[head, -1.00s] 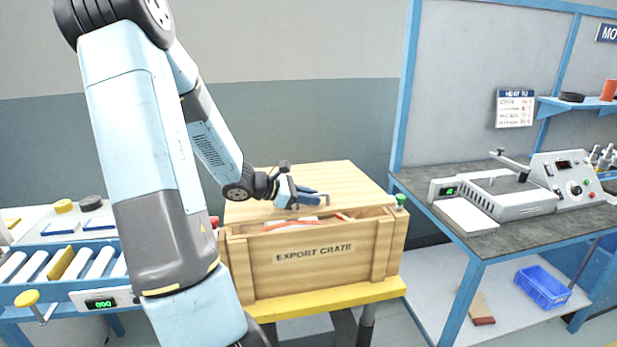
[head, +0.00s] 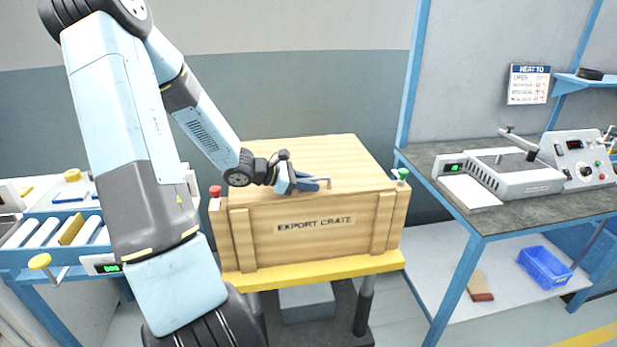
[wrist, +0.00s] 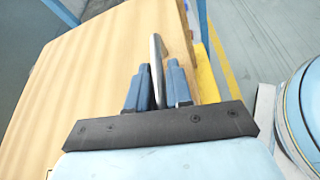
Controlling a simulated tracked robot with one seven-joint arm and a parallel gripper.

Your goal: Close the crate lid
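The wooden crate (head: 350,245), marked EXPORT CRATE, stands on a yellow-topped stand. Its pale wooden lid (head: 320,152) lies flat over the top, with no gap showing along the front edge. A grey metal handle (head: 329,182) is at the lid's front edge. My gripper (head: 312,184) is at this handle, just above the lid. In the wrist view, the blue fingers of my gripper (wrist: 159,85) stand on both sides of the handle (wrist: 157,55) and look closed on it. The lid (wrist: 90,70) fills the left there. The crate's inside is hidden.
A red-topped post (head: 215,194) and a green-topped post (head: 402,176) stand at the crate's front corners. A roller conveyor (head: 40,230) is on the left. A workbench (head: 425,160) with a grey machine (head: 515,178) is on the right. Grey floor shows between stand and bench.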

